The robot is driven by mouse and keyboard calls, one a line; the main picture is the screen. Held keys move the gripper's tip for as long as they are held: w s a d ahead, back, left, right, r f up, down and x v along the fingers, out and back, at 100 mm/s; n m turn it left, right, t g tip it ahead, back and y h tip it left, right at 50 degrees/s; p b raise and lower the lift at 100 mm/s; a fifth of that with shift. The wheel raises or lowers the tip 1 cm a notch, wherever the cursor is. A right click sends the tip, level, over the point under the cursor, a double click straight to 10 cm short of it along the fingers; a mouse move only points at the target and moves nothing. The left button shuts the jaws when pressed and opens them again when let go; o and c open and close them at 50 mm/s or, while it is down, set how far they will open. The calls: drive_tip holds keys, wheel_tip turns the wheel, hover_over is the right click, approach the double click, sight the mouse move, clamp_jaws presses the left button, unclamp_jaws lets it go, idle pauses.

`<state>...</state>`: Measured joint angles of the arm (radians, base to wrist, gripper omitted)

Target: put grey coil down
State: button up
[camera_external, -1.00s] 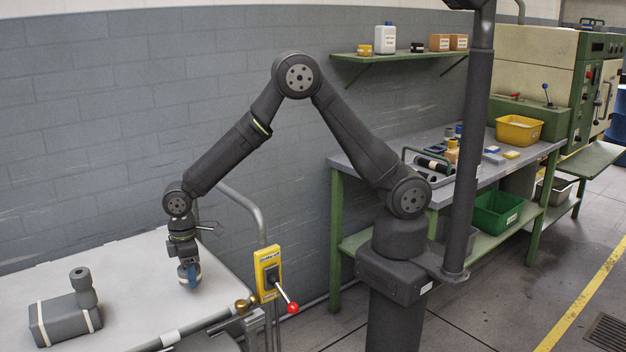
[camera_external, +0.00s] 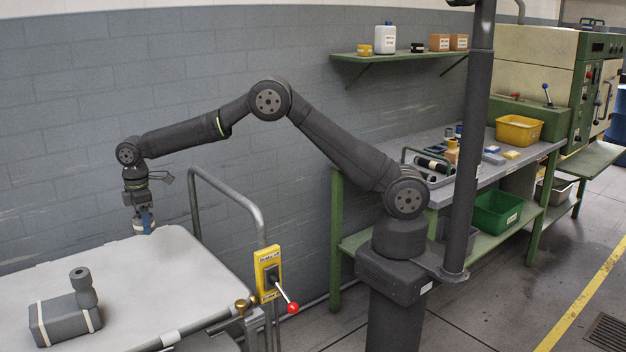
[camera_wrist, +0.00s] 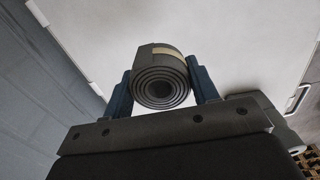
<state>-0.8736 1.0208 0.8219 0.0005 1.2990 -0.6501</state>
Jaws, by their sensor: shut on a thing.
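My gripper (camera_external: 146,222) is at the far edge of the white table (camera_external: 190,285), and its blue fingers point down. In the wrist view my gripper (camera_wrist: 160,88) is shut on the grey coil (camera_wrist: 163,80), with one finger on each side. The coil is a rolled grey strip with a pale tan band, and its spiral end faces the camera. In the external view only a small pale and dark part of it shows below the fingers. I cannot tell whether the coil touches the table.
A grey block with pale straps (camera_external: 65,318) and a dark spool-shaped piece (camera_external: 83,287) are at the table's left. A grey rail (camera_external: 225,190) rises beside the table, with a yellow switch box (camera_external: 268,272) and red-knobbed lever in front. The table's middle is clear.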

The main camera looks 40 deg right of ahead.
drive_tip(key=w, duration=0.6)
hover_over(118, 271)
drive_tip(key=shift+n, duration=0.3)
wheel_tip(118, 271, down, 7)
drive_tip(key=shift+d+r, duration=0.1)
drive_tip(key=shift+f, duration=2)
drive_tip(key=shift+f, duration=0.15)
drive_tip(key=o, duration=1)
drive_tip(key=shift+o, duration=0.2)
wheel_tip(118, 271, up, 12)
